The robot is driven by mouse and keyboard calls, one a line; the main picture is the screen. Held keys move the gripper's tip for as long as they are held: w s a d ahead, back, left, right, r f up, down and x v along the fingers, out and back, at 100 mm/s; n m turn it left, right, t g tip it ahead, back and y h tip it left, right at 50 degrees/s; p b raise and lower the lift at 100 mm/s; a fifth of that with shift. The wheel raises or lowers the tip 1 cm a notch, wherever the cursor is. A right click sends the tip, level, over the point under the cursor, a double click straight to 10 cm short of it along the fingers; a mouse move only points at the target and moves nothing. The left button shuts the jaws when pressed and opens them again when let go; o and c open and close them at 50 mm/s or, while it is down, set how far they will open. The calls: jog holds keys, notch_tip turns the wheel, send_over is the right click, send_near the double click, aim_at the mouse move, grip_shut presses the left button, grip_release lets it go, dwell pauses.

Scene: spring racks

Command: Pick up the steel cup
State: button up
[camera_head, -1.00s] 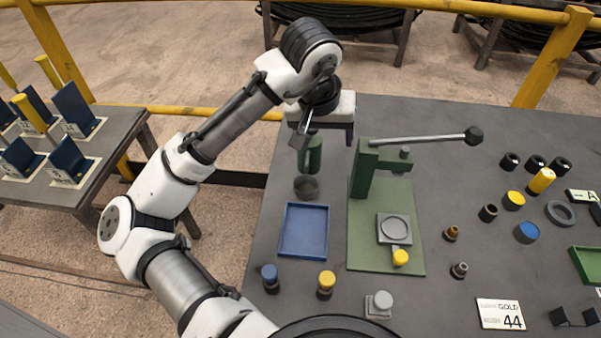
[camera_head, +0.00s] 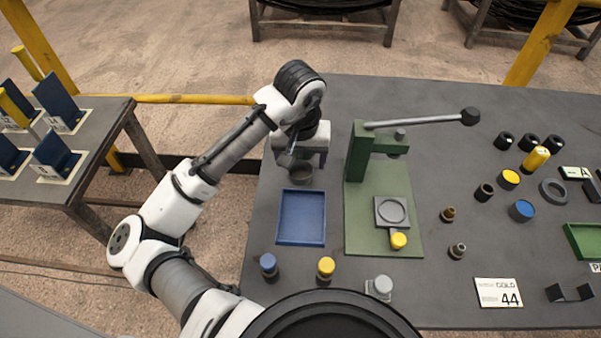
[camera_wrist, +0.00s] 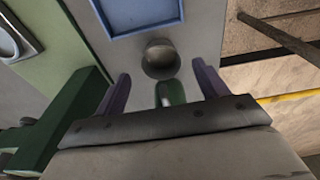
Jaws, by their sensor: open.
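The steel cup (camera_head: 301,173) is a small round grey cup on the dark table, just behind the blue tray (camera_head: 279,232). My gripper (camera_head: 303,162) is above and behind it, pointing down, and partly hides it. In the wrist view the cup (camera_wrist: 160,58) shows at the level of the fingertips, midway between the two purple-grey fingers of my gripper (camera_wrist: 160,73). The fingers are apart and nothing is held. I cannot tell whether the tips are low enough to be around the cup. A green object (camera_wrist: 170,93) stands close behind the cup, between the fingers.
A green press (camera_head: 385,235) with a long lever (camera_head: 420,122) stands right of my gripper. Capped pieces (camera_head: 326,267) stand along the front. Black, yellow and blue parts (camera_head: 535,160) lie at the right. A yellow rail (camera_head: 195,99) runs behind.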

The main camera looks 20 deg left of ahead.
aim_at(301, 176)
jog(key=shift+w+a+f+p, duration=0.1)
jog(key=shift+w+f+p, duration=0.1)
jog(key=shift+f, duration=0.9)
jog(key=shift+w+a+f+p, duration=0.1)
jog(key=shift+w+f+p, duration=0.1)
jog(key=shift+f, duration=0.85)
jog(key=c, duration=1.1)
jog(key=shift+s+d+r, duration=0.1)
jog(key=shift+s+r, duration=0.4)
jog(key=s+d+r, duration=0.1)
jog(key=s+r, duration=0.1)
jog(key=s, duration=0.2)
jog(key=s+r+b, duration=0.1)
jog(key=s+r, duration=0.1)
jog(key=s, duration=0.2)
jog(key=s+d+r, duration=0.1)
jog(key=s+r, duration=0.2)
jog(key=s, duration=0.1)
jog(key=shift+s+d+b, duration=0.35)
jog(key=shift+s+b, duration=0.05)
